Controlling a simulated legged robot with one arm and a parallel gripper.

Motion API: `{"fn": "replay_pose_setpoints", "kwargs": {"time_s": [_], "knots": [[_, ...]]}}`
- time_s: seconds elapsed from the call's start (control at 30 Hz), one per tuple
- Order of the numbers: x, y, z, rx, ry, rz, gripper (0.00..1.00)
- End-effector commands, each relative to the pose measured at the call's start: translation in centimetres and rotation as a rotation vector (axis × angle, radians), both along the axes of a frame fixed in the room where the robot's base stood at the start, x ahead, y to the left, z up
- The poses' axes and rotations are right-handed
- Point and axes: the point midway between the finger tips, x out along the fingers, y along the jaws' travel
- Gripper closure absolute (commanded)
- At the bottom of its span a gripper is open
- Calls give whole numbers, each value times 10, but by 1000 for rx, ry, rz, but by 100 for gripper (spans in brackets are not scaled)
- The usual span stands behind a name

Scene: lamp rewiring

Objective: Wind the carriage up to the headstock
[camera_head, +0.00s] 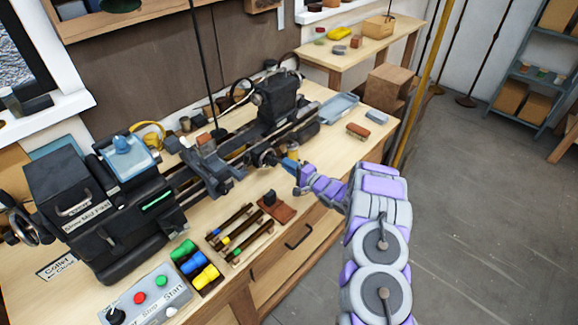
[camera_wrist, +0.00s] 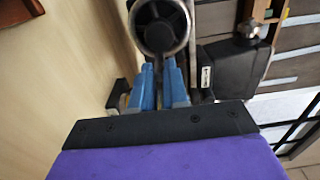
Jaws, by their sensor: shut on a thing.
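The lathe runs along the bench. Its headstock looks to be the black box labelled "Slow Mid Fast" (camera_head: 95,205) at the left. The carriage (camera_head: 212,165) looks to be the dark block on the bed, with a clear gap between it and the box. A small round handwheel with a metal rim (camera_head: 266,157) sits at the front of the bed. It shows large in the wrist view (camera_wrist: 160,25). My gripper (camera_head: 290,167) is at this wheel from the right. Its blue fingers (camera_wrist: 158,75) are closed on a thin dark part just below the rim, apparently the wheel's handle. The grip itself is partly hidden.
A black unit (camera_head: 278,98) stands at the bed's right end. In front are a tool rack (camera_head: 240,232), coloured rolls (camera_head: 193,262) and a switch box (camera_head: 146,298). A blue tray (camera_head: 339,107) and a brown block (camera_head: 358,131) lie at right. Open floor (camera_head: 470,230) is at right.

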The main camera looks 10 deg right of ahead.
Motion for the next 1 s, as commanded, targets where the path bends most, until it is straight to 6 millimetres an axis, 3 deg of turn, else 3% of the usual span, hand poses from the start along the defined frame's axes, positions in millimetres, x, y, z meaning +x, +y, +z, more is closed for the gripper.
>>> {"fn": "replay_pose_setpoints", "kwargs": {"time_s": [1.0], "knots": [[-3, 12, 35, -1, -6, 6, 100]]}}
